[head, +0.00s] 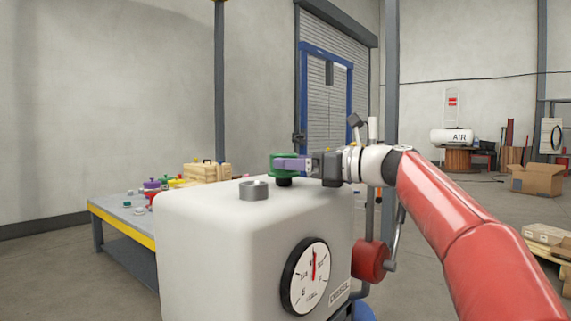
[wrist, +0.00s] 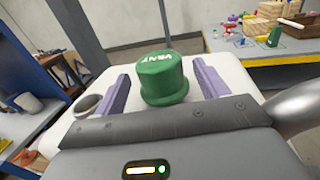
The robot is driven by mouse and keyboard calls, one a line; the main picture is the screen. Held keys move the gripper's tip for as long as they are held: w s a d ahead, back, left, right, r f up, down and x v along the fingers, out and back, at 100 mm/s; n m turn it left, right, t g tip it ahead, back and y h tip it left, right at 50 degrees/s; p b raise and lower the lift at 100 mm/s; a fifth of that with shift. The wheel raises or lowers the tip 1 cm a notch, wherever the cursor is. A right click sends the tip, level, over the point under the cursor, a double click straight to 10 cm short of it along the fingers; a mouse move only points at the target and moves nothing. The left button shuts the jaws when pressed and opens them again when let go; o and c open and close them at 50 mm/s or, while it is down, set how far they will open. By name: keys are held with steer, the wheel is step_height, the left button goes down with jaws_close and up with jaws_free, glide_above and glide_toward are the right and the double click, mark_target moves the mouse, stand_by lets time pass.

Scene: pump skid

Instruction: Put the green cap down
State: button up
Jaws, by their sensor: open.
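The green cap (head: 284,172), marked VENT on top, stands upright at the top of the white tank (head: 215,225). A short dark part shows under it in the head view; I cannot tell if it belongs to the cap or the tank. In the wrist view the cap (wrist: 163,80) is between the two purple fingers of my gripper (wrist: 163,88), with a gap on each side. My gripper is open and also shows in the head view (head: 292,164). A grey round neck (head: 253,190) rises from the tank top beside the cap.
A pressure gauge (head: 306,276) and a red cylinder (head: 370,260) are on the tank's sides. A workbench (head: 125,222) with small coloured parts and a wooden crate (head: 207,172) stands behind at left. Bare tank top lies around the cap.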

steer(key=v, duration=0.9)
